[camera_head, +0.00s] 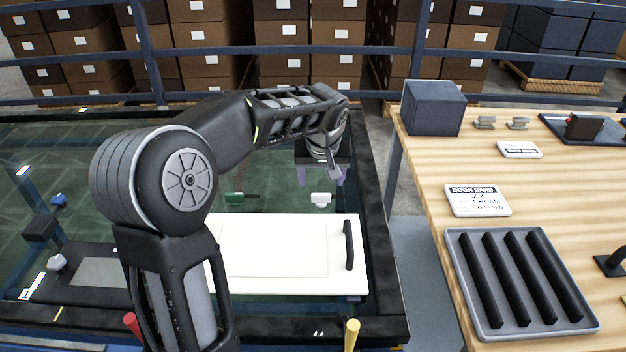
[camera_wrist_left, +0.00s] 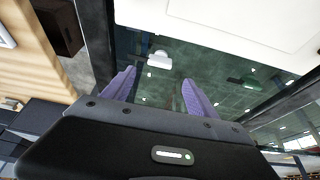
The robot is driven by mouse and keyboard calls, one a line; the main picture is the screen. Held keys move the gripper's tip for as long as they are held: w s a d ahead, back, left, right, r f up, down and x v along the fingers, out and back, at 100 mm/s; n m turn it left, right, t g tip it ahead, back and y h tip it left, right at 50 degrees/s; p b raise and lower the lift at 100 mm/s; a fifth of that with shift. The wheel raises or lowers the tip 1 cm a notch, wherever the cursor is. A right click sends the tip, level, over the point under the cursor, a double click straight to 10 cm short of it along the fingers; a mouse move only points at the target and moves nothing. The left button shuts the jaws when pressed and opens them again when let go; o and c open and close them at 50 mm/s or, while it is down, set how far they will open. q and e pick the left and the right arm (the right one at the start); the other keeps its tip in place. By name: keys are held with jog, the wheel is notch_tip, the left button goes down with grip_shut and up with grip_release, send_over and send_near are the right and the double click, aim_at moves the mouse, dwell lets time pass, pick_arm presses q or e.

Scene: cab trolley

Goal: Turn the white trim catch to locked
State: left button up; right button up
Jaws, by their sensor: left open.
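The white trim catch (camera_head: 320,199) sits beyond the far edge of a white door panel (camera_head: 275,245), towards its right end. It also shows in the left wrist view (camera_wrist_left: 159,60), ahead of the fingertips and between their lines. My left gripper (camera_head: 320,180) is open and empty, its purple fingers just beyond the catch in the head view. In the left wrist view the gripper (camera_wrist_left: 158,80) shows a clear gap between its fingers, apart from the catch. A green catch (camera_head: 235,198) lies further left. I cannot tell the white catch's setting. My right gripper is out of view.
The panel has a black handle (camera_head: 348,244) at its right. A dark frame (camera_head: 385,260) surrounds the glassy area. A wooden bench (camera_head: 425,150) at right holds a blue box (camera_head: 432,107), a door card (camera_head: 477,200) and a slotted grey tray (camera_head: 520,284). My left arm hides the panel's left part.

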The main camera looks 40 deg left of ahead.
aim_at(321, 194)
pick_arm(q)
jog(key=shift+x, duration=3.8)
jog(key=shift+d, duration=0.1)
jog(key=c, duration=1.4)
